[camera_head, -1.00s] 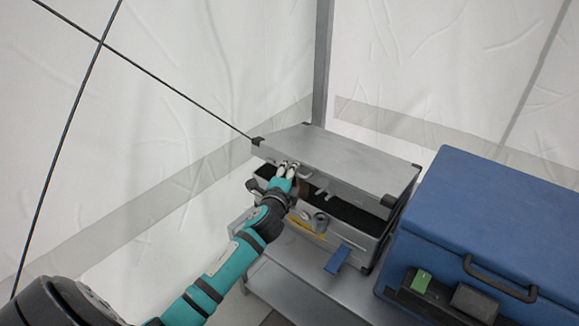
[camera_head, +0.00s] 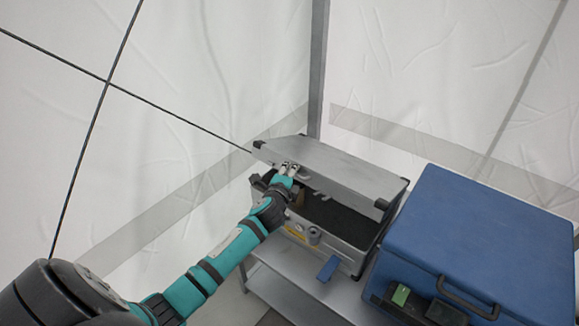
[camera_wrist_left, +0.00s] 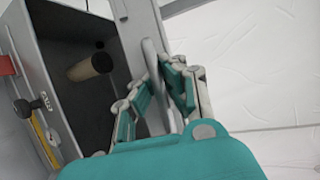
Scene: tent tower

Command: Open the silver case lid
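The silver case (camera_head: 345,253) stands on a grey shelf with its lid (camera_head: 345,168) partly raised, tilted up at the front. Its dark interior shows below the lid. My left gripper (camera_head: 289,169) is at the lid's front edge, near its left end. In the left wrist view its fingers (camera_wrist_left: 160,95) lie on both sides of a pale strip at the lid's edge and look closed on it. The exact contact is partly hidden. The open case (camera_wrist_left: 62,50) shows at left there, with a tan cylinder (camera_wrist_left: 90,66) inside. My right gripper is not in view.
A large blue box (camera_head: 490,235) with a black handle stands close to the case's right. A metal pole (camera_head: 318,70) and white tent walls are behind.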

